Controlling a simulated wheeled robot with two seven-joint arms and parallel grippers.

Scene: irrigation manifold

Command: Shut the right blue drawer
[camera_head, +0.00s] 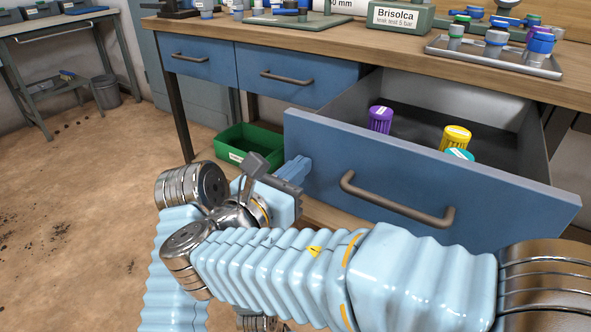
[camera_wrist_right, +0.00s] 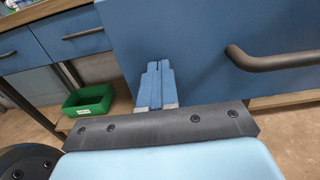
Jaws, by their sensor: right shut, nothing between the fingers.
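The right blue drawer (camera_head: 330,150) stands pulled out from the bench in the head view, with its dark bar handle (camera_head: 395,205) on the front. Inside it are a purple cap (camera_head: 380,119), a yellow cap (camera_head: 455,137) and a teal cap (camera_head: 459,154). My right gripper (camera_head: 301,166) is shut and empty, its fingertips at the left part of the drawer front, left of the handle. In the right wrist view the shut fingers (camera_wrist_right: 155,75) point at the drawer front (camera_wrist_right: 200,45); whether they touch it I cannot tell. My left gripper is not in view.
Two other blue drawers, left (camera_head: 198,62) and middle (camera_head: 290,78), are closed. A green crate (camera_head: 250,136) sits below the bench. The benchtop (camera_head: 330,41) carries fittings, a tray (camera_head: 500,62) and a Brisolca box (camera_head: 399,17). Open floor lies at left.

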